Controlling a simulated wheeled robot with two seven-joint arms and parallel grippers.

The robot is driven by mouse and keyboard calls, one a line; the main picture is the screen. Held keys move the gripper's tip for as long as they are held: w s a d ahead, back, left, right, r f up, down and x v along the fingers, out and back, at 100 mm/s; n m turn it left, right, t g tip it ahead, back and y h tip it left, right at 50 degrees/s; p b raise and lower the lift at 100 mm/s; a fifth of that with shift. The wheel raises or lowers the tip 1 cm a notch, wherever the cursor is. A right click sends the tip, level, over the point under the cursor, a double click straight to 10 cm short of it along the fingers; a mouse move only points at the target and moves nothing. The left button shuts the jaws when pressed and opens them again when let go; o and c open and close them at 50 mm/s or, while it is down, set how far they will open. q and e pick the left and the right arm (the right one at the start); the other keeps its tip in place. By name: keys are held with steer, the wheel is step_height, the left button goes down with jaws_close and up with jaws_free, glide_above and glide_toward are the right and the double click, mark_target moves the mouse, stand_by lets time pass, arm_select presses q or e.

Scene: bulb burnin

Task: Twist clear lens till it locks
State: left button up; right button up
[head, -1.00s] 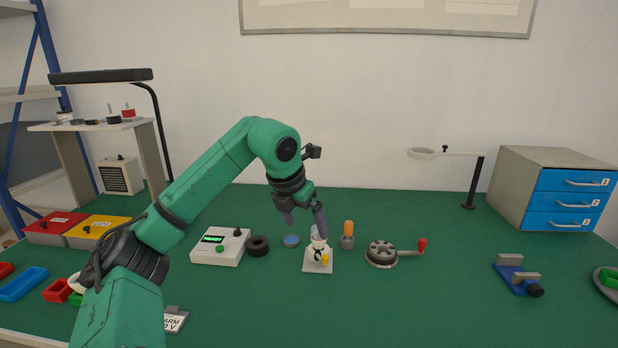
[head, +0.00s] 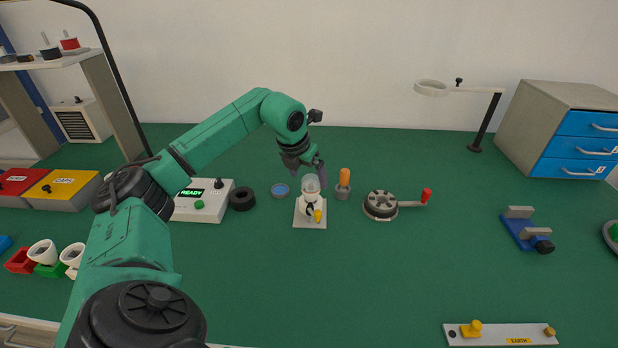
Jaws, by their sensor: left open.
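The clear lens (head: 312,184) is a small translucent dome on top of a white lamp holder. The holder stands upright on a pale square base plate (head: 301,222), with a small yellow part (head: 318,215) at its front. My left gripper (head: 304,172) is open just above and behind the lens, its fingers pointing down. I cannot tell whether a finger touches the lens. My right gripper is out of view.
A crank wheel (head: 380,205) is right. The front middle is clear.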

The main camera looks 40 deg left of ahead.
arm_select(q)
steer(key=shift+x, duration=1.1)
steer(key=c, duration=1.4)
steer(key=m+h, duration=0.1)
steer(key=m, duration=0.2)
steer(key=shift+a+r+m+h+p, duration=0.1)
steer(key=shift+m+h+p, duration=0.35)
steer(key=shift+m, duration=0.45)
steer(key=o, duration=1.4)
